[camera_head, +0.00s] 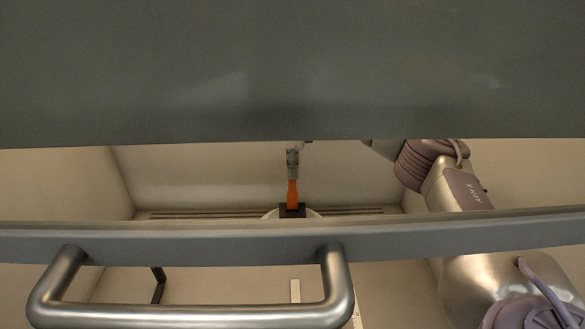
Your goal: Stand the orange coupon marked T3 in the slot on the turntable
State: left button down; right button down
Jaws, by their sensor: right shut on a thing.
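The orange coupon (292,194) is upright near the middle of the cabinet's inside. My right gripper (293,172) is above it and shut on its upper end. The coupon's lower end meets the dark slot block (284,212) on the pale turntable (268,215). I cannot tell how deep it sits in the slot. No T3 mark is readable on it. The lower part of the turntable is hidden behind the grey bar. My left gripper is not in view.
A grey panel (290,70) covers the top of the view. A grey bar (190,247) with a metal handle (190,315) crosses the front. My right arm reaches in from the right between them. Pale walls close the space at left, right and back.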

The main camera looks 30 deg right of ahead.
jog(key=shift+f, duration=0.25)
jog(key=shift+f+b, duration=0.35)
jog(key=shift+f, duration=0.45)
jog(key=shift+f+b, duration=0.4)
jog(key=shift+f, duration=0.4)
jog(key=shift+f+b, duration=0.5)
jog(key=shift+f, duration=0.5)
dwell(0.6)
jog(key=c, duration=0.7)
grip_release()
jog(key=shift+o, duration=0.2)
